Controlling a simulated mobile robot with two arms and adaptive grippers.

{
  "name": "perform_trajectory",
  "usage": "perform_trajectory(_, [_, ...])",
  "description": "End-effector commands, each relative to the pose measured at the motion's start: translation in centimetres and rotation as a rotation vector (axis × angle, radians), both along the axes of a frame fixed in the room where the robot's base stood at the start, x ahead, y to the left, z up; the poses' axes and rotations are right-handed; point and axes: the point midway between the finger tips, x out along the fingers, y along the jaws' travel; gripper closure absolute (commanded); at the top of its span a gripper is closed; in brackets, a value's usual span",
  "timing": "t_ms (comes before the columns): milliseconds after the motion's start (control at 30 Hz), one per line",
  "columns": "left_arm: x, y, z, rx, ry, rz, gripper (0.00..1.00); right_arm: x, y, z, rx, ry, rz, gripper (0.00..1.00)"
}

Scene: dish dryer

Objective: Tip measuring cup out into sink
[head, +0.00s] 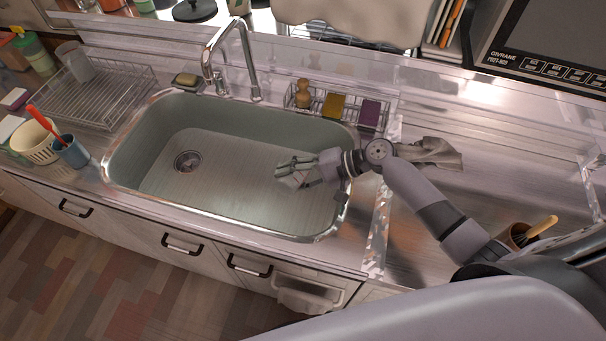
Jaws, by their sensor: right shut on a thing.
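My right gripper (298,172) reaches in from the right over the right part of the sink (225,165). It is shut on a small pale thing, which I take to be the measuring cup (291,181). The cup is partly hidden by the fingers and seems tilted, but its opening and contents are too small to make out. The sink is wide and grey-green, with a round drain (187,161) at its left. I see no other objects on its floor. My left gripper is out of view.
A tap (246,55) rises behind the sink. A wire caddy (310,112) with a brush and sponges stands at the back right. A dish rack (105,100) with a clear cup, a white basket and a blue cup (72,153) are at the left. A cloth (435,152) lies right.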

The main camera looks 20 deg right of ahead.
Motion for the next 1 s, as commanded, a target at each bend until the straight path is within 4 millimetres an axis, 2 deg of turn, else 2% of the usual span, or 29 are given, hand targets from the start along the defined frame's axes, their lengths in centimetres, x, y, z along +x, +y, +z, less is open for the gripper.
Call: perform_trajectory(1000, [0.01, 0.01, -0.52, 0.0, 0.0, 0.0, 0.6, 0.32, -0.31, 0.46, 0.082, 0.076, 0.0, 0.84])
